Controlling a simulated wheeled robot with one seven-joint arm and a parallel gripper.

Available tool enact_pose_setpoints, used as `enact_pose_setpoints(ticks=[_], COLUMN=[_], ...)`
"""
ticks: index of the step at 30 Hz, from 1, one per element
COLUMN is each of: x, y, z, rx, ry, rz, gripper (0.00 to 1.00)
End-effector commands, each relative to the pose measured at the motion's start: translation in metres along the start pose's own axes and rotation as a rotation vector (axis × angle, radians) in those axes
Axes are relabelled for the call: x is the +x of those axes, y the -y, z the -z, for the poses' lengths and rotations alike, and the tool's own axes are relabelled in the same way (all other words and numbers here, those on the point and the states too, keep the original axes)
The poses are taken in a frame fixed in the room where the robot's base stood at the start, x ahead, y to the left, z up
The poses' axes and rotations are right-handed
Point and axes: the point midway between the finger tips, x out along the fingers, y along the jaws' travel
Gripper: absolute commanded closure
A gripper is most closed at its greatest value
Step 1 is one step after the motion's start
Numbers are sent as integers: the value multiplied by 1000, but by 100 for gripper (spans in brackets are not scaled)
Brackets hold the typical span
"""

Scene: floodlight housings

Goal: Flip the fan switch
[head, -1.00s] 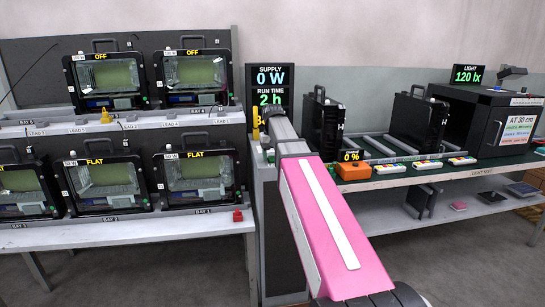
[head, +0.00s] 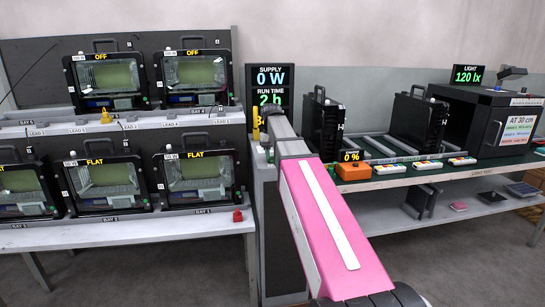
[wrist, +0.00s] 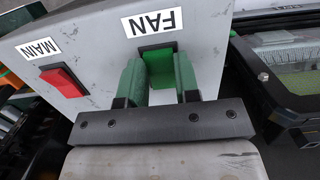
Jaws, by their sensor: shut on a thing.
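The fan switch (wrist: 160,66) is a green rocker in a dark frame under an upside-down FAN label (wrist: 152,22) in the wrist view. It sits on a grey panel (wrist: 95,50). My gripper (wrist: 158,74) has its two green fingers at the left and right sides of the rocker, closed around it. The rocker's lower part is partly hidden by the fingers and the gripper body. In the head view my arm hides the switch and the gripper.
A red MAIN switch (wrist: 64,80) sits left of the fan switch. The supply display (head: 271,77) reads 0 W. Floodlight housings (head: 106,80) stand on the left racks. An orange box (head: 353,172) showing 0 % sits on the right bench (head: 450,173).

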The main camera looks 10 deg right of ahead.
Motion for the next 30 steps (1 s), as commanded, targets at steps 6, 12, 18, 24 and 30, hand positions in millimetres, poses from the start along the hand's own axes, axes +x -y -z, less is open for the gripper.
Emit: enact_pose_setpoints(ticks=[6, 12, 18, 24, 30], x=[0, 0, 0, 2, -13], y=[0, 0, 0, 0, 0], z=[0, 0, -1, -5, -4], rx=[0, 0, 0, 0, 0], ry=[-2, -2, -14, -91, -134], rz=[0, 0, 0, 0, 0], gripper=[57, 45, 45, 45, 45])
